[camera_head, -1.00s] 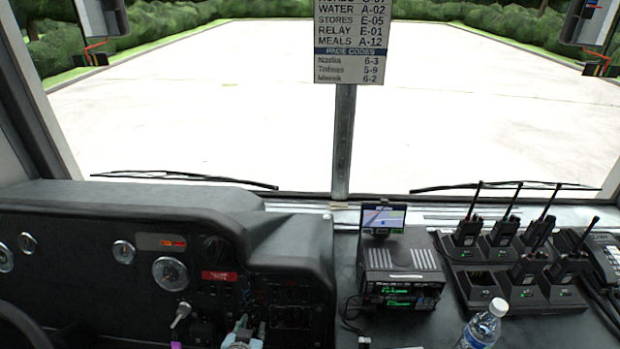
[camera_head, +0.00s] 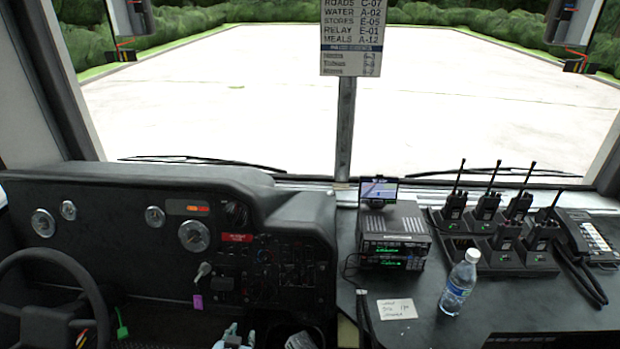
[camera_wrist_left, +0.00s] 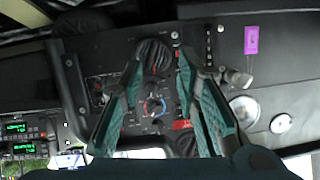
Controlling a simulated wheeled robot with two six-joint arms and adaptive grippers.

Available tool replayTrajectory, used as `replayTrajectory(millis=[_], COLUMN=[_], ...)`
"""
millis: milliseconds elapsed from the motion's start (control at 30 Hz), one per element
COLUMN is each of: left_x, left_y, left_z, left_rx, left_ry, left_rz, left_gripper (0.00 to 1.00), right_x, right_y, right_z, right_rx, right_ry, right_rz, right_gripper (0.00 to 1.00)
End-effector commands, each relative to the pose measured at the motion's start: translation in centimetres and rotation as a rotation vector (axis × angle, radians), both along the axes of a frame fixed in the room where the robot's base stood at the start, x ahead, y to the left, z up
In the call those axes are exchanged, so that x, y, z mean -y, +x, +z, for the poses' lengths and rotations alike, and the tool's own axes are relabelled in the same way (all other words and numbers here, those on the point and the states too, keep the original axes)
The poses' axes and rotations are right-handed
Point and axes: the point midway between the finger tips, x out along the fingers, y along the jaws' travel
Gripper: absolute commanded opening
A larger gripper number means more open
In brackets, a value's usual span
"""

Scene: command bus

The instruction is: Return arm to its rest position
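My left gripper (camera_head: 236,338) shows only as its grey and teal tips at the bottom edge of the head view, in front of the dashboard (camera_head: 130,240). In the left wrist view the same gripper (camera_wrist_left: 157,64) has its two teal fingers spread apart with nothing between them. Behind the gap are the dashboard's black panel and a round knob (camera_wrist_left: 153,107). The rest of my left arm is out of the head view. My right gripper is in neither view.
A steering wheel (camera_head: 83,278) stands left of the gripper. A key with a purple tag (camera_head: 197,302) hangs from the dashboard. To the right are a radio unit (camera_head: 394,238), a water bottle (camera_head: 459,284), a note (camera_head: 397,309) and a charger (camera_head: 520,262) with several handsets.

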Motion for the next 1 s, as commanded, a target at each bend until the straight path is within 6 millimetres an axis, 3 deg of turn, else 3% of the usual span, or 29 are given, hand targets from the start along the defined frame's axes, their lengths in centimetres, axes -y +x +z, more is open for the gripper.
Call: replayTrajectory(millis=[267,600,967,1000], left_x=[-2.7,-6.5,-7.2,-7.3], left_y=[-4.7,-16.2,-27.7,-27.8], left_z=[-0.1,2.3,7.3,6.4], left_rx=[-0.119,-0.362,-0.591,-0.605], left_ry=[0.005,0.006,0.018,0.016], left_rz=[0.043,0.098,0.078,0.080], left_gripper=[0.29,0.29,0.29,0.29], right_x=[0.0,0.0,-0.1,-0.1], right_y=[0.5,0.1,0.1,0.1], right_z=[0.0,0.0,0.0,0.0], right_rx=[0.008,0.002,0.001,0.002], right_ry=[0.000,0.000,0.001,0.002], right_rz=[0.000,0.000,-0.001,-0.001], right_gripper=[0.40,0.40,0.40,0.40])
